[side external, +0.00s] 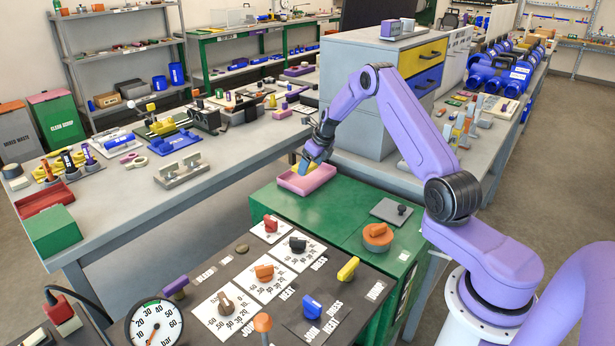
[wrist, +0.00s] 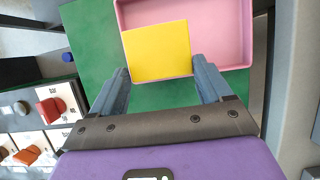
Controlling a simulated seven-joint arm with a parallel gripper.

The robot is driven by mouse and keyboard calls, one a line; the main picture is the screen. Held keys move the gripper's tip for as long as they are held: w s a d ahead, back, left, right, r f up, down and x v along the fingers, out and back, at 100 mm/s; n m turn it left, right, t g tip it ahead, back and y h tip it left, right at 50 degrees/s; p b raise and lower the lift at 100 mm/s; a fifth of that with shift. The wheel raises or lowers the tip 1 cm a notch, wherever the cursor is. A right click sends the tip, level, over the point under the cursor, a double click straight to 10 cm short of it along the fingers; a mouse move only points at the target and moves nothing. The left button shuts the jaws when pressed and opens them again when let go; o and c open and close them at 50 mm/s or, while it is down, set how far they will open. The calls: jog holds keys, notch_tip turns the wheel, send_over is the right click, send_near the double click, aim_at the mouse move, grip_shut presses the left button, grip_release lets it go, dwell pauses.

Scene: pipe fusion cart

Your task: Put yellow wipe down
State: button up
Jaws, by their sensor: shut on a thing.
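The yellow wipe (wrist: 157,47) is a flat square between my fingertips, and a small part of it shows in the side view (side external: 303,167). My gripper (wrist: 162,72) is shut on the wipe by its two sides; it also shows in the side view (side external: 309,160), pointing down. The wipe overlaps the near left part of a shallow pink tray (wrist: 222,38), which sits on the green cabinet top (side external: 266,203). In the side view the tray (side external: 307,184) is directly below my gripper. I cannot tell whether the wipe touches the tray floor.
The right part of the tray is empty. A control panel with knobs (side external: 264,272) lies in front of the green top. A grey drawer cabinet (side external: 350,75) stands behind.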

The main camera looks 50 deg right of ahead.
aim_at(304, 183)
jog(key=shift+w+d+f, duration=0.25)
jog(key=shift+w+f, duration=0.35)
jog(key=shift+f, duration=0.2)
jog(key=shift+w+d+f, duration=0.25)
jog(key=shift+w+f, duration=0.3)
jog(key=shift+f, duration=1.8)
jog(key=shift+f, duration=0.1)
jog(key=o, duration=0.9)
jog(key=shift+o, duration=0.2)
